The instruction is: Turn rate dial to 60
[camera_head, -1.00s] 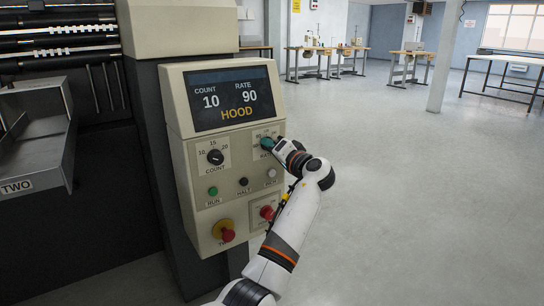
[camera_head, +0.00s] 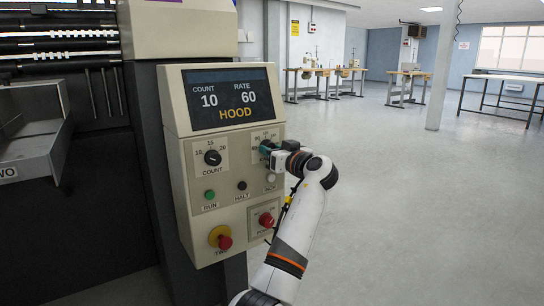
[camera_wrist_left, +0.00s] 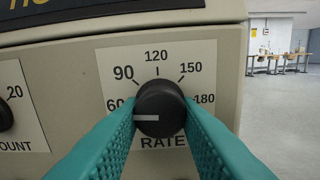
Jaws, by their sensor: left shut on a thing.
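The rate dial (camera_wrist_left: 160,105) is a black round knob on a white scale plate in the left wrist view. Its white mark points left, roughly toward the 60. My left gripper (camera_head: 268,147) is shut on the dial, with a teal finger on either side of the knob in the left wrist view. In the head view the fingers and wrist hide most of the dial. The panel display (camera_head: 228,98) reads count 10, rate 60 and HOOD. My right gripper is not in view.
The count dial (camera_head: 212,158) sits left of the rate dial. Below are a green run button (camera_head: 210,194), a black halt button (camera_head: 242,185), a red-and-yellow stop button (camera_head: 221,237) and a red knob (camera_head: 266,219). Open floor lies to the right.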

